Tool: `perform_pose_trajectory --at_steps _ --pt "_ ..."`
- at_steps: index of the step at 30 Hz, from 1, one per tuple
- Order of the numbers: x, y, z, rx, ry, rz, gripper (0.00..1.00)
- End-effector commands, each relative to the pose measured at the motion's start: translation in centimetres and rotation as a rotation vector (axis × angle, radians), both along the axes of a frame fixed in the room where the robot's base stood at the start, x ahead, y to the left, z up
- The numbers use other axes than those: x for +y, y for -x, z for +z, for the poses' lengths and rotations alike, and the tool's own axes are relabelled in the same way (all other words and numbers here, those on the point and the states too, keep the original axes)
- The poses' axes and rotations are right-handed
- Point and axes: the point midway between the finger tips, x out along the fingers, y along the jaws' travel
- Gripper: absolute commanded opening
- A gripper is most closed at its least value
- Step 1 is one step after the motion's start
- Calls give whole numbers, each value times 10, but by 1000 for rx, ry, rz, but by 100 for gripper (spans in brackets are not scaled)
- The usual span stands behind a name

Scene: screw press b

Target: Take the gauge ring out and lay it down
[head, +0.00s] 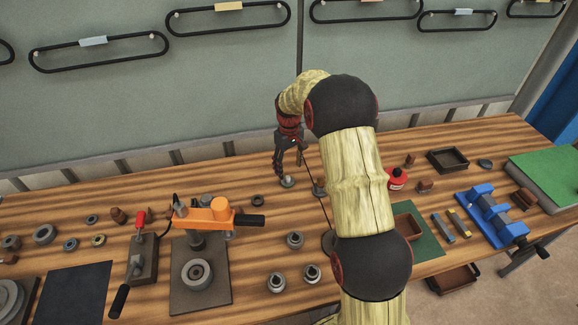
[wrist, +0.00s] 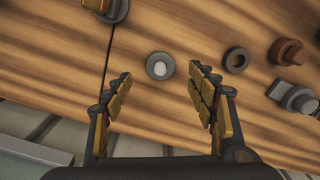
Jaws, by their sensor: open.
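My gripper (head: 289,165) is open and empty over the back of the workbench. In the wrist view its two fingers (wrist: 160,92) stand wide apart. A small round grey piece with a pale centre (wrist: 160,66) lies between and just beyond the fingertips; it shows below my gripper in the head view (head: 287,182). An orange-topped press (head: 208,210) stands to the left on a dark plate. A thick grey ring (head: 196,273) lies on that plate, in front of the press. A small dark ring (wrist: 237,60) lies beside the gripper. I cannot tell which ring is the gauge ring.
Several grey ring-shaped parts (head: 295,240) stand right of the press. A dark mat (head: 72,293) lies at left. Bare wood lies left of my gripper.

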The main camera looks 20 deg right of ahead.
Motion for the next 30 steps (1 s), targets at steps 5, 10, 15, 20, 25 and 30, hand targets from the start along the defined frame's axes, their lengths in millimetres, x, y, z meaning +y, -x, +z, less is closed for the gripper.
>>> perform_pose_trajectory --at_steps 5,10,15,20,25,30 --pt "0 0 -21 3 0 0 58" --pt "0 0 -47 3 0 0 58" --pt "0 0 -66 1 0 0 58" --pt "0 0 -76 2 0 0 58" --pt "0 0 -77 1 0 0 58" --pt "0 0 -77 1 0 0 55"
